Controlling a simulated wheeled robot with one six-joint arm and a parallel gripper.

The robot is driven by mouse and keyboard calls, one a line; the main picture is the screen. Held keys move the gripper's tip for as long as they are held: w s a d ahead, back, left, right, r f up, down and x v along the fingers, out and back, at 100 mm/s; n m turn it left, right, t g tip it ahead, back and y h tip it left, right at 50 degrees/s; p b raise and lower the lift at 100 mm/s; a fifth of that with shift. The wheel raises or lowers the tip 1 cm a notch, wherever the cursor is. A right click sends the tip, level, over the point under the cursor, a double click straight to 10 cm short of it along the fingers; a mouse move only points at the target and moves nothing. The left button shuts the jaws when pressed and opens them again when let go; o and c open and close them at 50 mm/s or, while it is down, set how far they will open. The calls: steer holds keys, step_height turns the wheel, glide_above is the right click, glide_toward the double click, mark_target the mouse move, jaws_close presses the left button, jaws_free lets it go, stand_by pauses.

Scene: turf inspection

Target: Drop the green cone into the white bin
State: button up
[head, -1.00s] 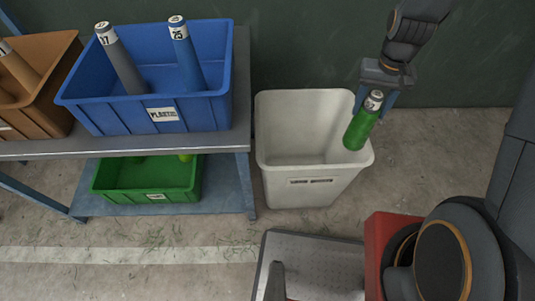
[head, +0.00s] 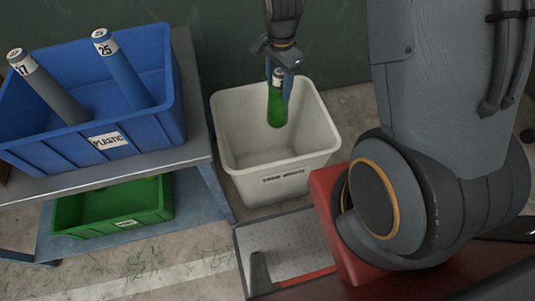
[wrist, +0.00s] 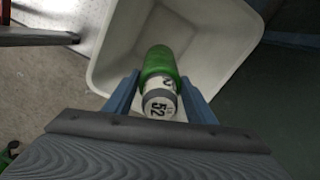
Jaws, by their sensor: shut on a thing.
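The green cone (head: 277,112) looks like a green cylinder with a white top band, marked 52 in the wrist view (wrist: 160,65). My gripper (head: 279,84) is shut on it near the white band, and its green end hangs downward. The white bin (head: 285,190) stands on the floor with its mouth facing up. In both views the cone shows against the bin's inside. Its lower end appears over the opening; its exact height relative to the rim is hard to tell. The bin's inside looks empty where it is visible.
A blue bin (head: 55,150) labelled PLASTIC, holding a grey and a blue cylinder, stands on a metal table (head: 190,150) at left. A green bin (head: 85,225) sits on its lower shelf. A dark wall (head: 330,60) is close behind the white bin.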

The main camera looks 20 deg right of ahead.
steer(key=m, duration=0.2)
steer(key=f+m, duration=0.1)
steer(key=m, duration=0.1)
steer(key=f+m, duration=0.1)
steer(key=m, duration=0.1)
steer(key=shift+w+f+m+b, duration=0.1)
steer(key=shift+w+m+b, duration=0.2)
step_height(320, 180, down, 2)
steer(key=m, duration=0.6)
steer(key=shift+w+d+b, duration=0.1)
steer(key=shift+w+b, duration=0.05)
steer(key=shift+b, duration=0.2)
step_height(320, 180, down, 6)
steer(key=b, duration=0.5)
steer(key=o, duration=1.6)
steer(key=shift+c, duration=0.2)
steer(key=shift+r, duration=4)
steer(key=shift+r, duration=0.1)
